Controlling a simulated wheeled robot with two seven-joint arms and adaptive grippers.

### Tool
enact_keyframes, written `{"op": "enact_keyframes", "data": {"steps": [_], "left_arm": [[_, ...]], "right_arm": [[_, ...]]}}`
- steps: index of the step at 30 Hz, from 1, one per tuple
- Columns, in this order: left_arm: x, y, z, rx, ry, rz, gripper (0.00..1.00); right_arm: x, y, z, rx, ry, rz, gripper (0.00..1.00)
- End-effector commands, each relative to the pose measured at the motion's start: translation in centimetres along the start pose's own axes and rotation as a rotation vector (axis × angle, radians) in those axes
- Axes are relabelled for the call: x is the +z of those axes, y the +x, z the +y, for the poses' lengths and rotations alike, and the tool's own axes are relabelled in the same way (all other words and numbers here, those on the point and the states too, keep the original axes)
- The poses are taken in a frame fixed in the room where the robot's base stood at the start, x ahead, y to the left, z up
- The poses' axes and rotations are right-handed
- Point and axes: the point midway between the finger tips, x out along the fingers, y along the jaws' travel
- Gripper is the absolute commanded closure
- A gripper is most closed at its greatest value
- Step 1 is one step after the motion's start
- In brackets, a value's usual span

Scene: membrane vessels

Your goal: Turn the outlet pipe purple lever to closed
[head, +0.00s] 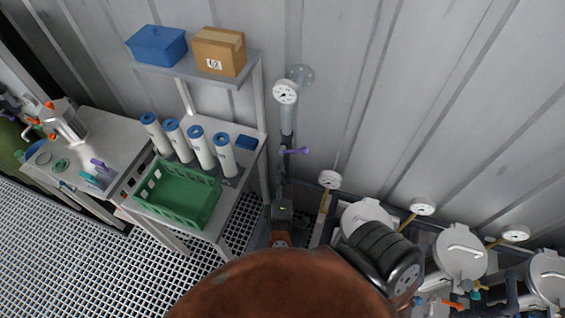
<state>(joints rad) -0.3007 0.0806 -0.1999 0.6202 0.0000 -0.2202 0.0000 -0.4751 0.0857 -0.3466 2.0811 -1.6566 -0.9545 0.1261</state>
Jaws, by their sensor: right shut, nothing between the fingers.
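The outlet pipe (288,122) runs down the wall below a round white gauge (285,92). Its purple lever (297,151) sticks out to the right from a dark valve, roughly crosswise to the pipe. My right gripper (283,177) is shut and empty, just below the lever, in line with the pipe. Whether its fingertips touch the valve or lever cannot be told. My brown arm covers the bottom middle and hides the lower part of the pipe. My left gripper is not in view.
Left of the pipe stands a bench with a green crate (147,208), several white blue-capped cylinders and a shelf (185,71) with boxes. At the lower right are lidded vessels (459,257) with gauges. Another purple handle (99,164) lies on the left table.

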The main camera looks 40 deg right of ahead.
Motion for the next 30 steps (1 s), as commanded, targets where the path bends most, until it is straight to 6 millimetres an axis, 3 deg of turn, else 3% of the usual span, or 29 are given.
{"op": "enact_keyframes", "data": {"steps": [5,13,21,30], "left_arm": [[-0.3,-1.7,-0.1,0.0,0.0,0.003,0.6],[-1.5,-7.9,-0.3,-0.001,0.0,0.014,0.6],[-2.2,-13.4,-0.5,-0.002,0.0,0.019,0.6],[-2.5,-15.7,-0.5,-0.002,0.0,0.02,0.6]], "right_arm": [[-0.3,0.1,0.9,-0.01,0.083,-0.04,1.0],[-1.4,1.4,3.0,-0.032,0.431,-0.23,1.0],[-3.1,1.3,4.7,-0.004,0.746,-0.432,1.0],[-3.9,0.8,5.3,0.04,0.896,-0.537,1.0]]}}
